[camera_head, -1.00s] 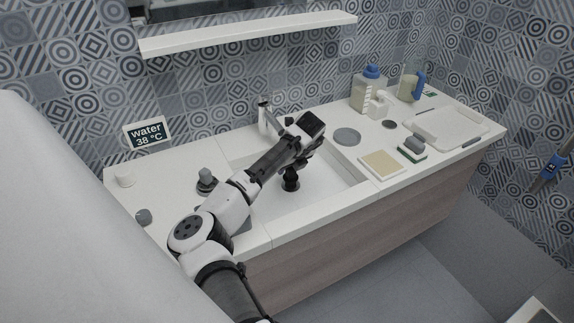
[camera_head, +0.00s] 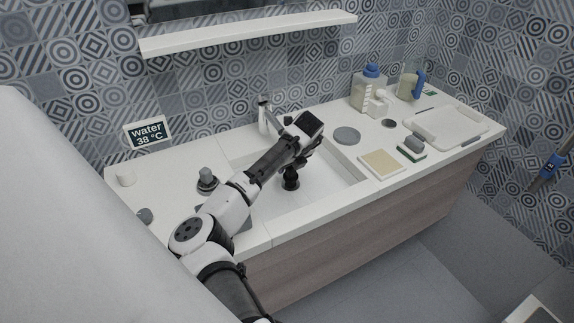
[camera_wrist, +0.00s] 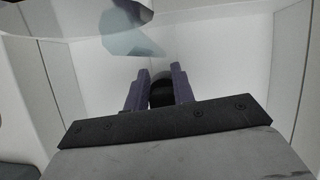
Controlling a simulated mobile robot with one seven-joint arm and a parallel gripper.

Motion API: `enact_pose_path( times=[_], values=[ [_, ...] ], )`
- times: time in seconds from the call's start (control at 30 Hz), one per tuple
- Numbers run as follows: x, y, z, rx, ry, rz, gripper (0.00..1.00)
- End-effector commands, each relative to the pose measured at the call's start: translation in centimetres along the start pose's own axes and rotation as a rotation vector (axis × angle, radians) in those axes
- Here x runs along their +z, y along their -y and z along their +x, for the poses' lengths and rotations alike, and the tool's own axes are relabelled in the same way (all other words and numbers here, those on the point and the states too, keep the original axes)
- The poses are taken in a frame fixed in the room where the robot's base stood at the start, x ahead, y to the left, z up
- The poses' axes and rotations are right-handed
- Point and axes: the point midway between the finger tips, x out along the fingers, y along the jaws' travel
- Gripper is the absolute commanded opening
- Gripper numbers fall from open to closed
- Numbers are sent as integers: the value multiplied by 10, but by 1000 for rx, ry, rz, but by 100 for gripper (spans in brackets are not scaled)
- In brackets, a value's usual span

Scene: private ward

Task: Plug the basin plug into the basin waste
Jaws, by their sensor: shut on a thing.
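The basin plug (camera_head: 291,180) is a black piece with a wider lower part, low in the white basin (camera_head: 335,178). My gripper (camera_head: 297,163) is above it in the basin. In the wrist view the dark plug (camera_wrist: 162,93) sits between the two purple-grey fingers of my gripper (camera_wrist: 160,90), which are shut on it. The plug looks about upright and at or near the basin floor. The basin waste cannot be made out. I cannot tell whether the plug is seated in it. My arm crosses the basin's left side and hides part of it.
The tap (camera_head: 264,116) stands behind the basin, close to my wrist. A dark-based grey object (camera_head: 207,181) is on the counter to the left. A sponge (camera_head: 412,147), a cream tray (camera_head: 381,164) and bottles (camera_head: 370,92) are to the right. A shelf (camera_head: 250,33) hangs above.

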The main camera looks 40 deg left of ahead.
Motion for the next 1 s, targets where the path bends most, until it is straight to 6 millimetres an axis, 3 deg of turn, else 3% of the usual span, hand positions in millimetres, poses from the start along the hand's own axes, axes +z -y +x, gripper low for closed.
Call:
enact_pose_path(
  times=[1.0],
  values=[
    [-5, 0, 10, 2, -3, 0, 0]
  ],
)
